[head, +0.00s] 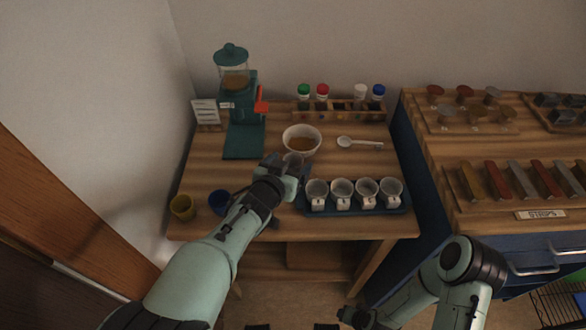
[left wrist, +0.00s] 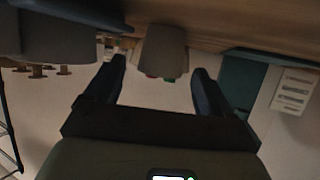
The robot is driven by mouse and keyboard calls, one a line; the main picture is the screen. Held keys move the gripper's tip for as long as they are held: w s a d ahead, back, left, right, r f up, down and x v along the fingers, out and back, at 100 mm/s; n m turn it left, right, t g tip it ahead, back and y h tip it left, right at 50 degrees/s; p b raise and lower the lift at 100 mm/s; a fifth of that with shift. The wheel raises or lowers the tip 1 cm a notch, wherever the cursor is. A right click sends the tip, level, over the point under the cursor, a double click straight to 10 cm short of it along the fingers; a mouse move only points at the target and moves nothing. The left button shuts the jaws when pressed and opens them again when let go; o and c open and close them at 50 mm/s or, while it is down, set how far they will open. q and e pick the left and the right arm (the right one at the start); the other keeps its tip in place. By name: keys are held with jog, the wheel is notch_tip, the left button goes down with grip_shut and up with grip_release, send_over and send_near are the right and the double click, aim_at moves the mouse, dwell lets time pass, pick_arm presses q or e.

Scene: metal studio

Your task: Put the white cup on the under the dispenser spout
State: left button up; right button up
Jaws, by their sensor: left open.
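The teal dispenser (head: 243,112) has a red lever and a flat base plate at the back left of the wooden table. Several white cups (head: 342,190) with tags stand in a blue tray (head: 360,212) at the front right. My left gripper (head: 287,163) is open above the table, left of the tray and in front of the white bowl. A pale cup (head: 294,157) shows at its fingertips, partly hidden by the hand. In the left wrist view, a pale cup (left wrist: 162,52) stands between the spread fingers (left wrist: 160,85). My right gripper (head: 355,317) is low, off the table.
A white bowl (head: 302,138) of brown contents stands behind the left hand. A yellow cup (head: 182,207) and a blue cup (head: 219,202) are at the front left. A jar rack (head: 338,110) and a spoon (head: 360,143) lie behind. Bare table shows left of the hand.

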pick_arm(q)
jog(key=shift+w, duration=0.1)
jog(key=c, duration=1.2)
